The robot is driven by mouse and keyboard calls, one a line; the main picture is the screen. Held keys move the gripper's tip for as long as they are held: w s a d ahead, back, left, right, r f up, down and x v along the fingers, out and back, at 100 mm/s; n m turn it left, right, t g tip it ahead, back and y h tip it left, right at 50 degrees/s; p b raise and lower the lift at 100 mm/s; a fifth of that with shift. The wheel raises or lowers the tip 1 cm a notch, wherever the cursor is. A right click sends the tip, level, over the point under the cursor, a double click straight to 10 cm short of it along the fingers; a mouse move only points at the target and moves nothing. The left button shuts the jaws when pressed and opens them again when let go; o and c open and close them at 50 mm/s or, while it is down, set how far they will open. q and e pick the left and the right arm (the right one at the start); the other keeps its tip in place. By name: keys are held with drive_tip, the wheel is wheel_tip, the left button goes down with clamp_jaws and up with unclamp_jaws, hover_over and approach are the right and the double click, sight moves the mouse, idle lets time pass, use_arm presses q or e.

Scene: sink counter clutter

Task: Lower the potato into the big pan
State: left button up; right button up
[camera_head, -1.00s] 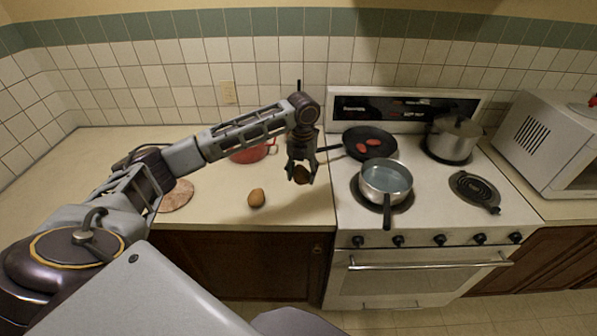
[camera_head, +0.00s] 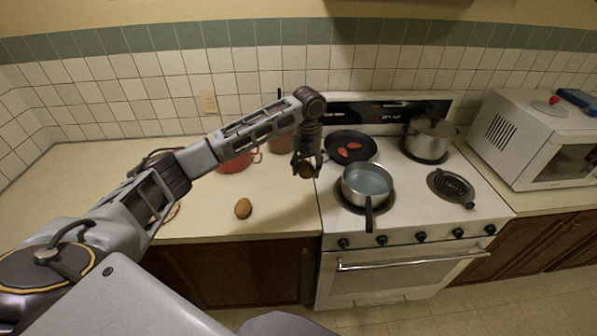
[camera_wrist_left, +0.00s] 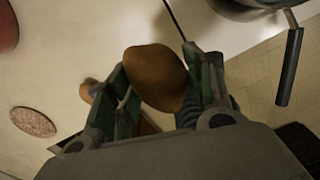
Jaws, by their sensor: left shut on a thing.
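My left gripper (camera_head: 307,172) is shut on a brown potato (camera_head: 306,170) and holds it above the counter, beside the stove's left edge. The potato (camera_wrist_left: 155,75) sits between both fingers in the left wrist view. A saucepan of bluish liquid (camera_head: 368,182) stands on the front left burner, right of the gripper, with its black handle toward the front. A black frying pan (camera_head: 365,158) with red pieces in it lies behind, on the back left burner. I cannot tell which is the big pan. My right gripper is not in view.
Another potato (camera_head: 243,208) lies on the counter, left of the gripper. A red pan (camera_head: 236,164) and a brown canister (camera_head: 281,143) stand behind. A microwave (camera_head: 535,138) stands at right.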

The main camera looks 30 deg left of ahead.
use_arm(q)
drive_tip(key=w+d+r, duration=0.3)
drive_tip(key=w+d, duration=1.1)
drive_tip(key=d, duration=0.1)
drive_tip(key=shift+w, duration=0.3)
idle(0.9)
drive_tip(key=shift+w, duration=0.1)
drive_tip(key=shift+f+b, duration=0.2)
drive_tip(key=shift+b, duration=0.1)
idle(0.8)
drive_tip(key=shift+f, duration=1.15)
drive_tip(key=shift+f+b, duration=0.85)
drive_tip(key=shift+f, duration=0.55)
drive_tip(key=shift+f+b, duration=1.5)
drive_tip(key=shift+f, duration=0.85)
drive_tip(key=shift+f, duration=0.2)
